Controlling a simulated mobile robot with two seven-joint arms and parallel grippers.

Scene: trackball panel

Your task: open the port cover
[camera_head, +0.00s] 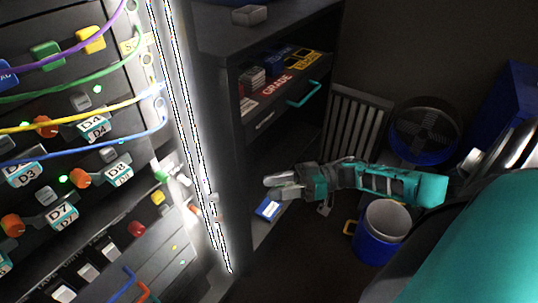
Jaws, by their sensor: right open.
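The dark panel (110,205) fills the left side of the view. It carries coloured plugs, knobs, small green lights and labels such as D4 (96,130) and D7 (62,214). I cannot tell which part is the port cover. My right gripper (268,187) comes in from the right and points left, its grey fingers open with nothing seen between them. In the picture it lies to the right of the panel and its bright light strip, in front of the dark shelf unit. My left gripper is not in view.
Purple, green, yellow and blue cables (75,123) cross the panel. A bright light strip (192,130) edges it. The shelf unit (228,70) has a teal-handled drawer and a blue item (268,208) low down. A blue bucket (378,230) and a fan (425,130) stand right.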

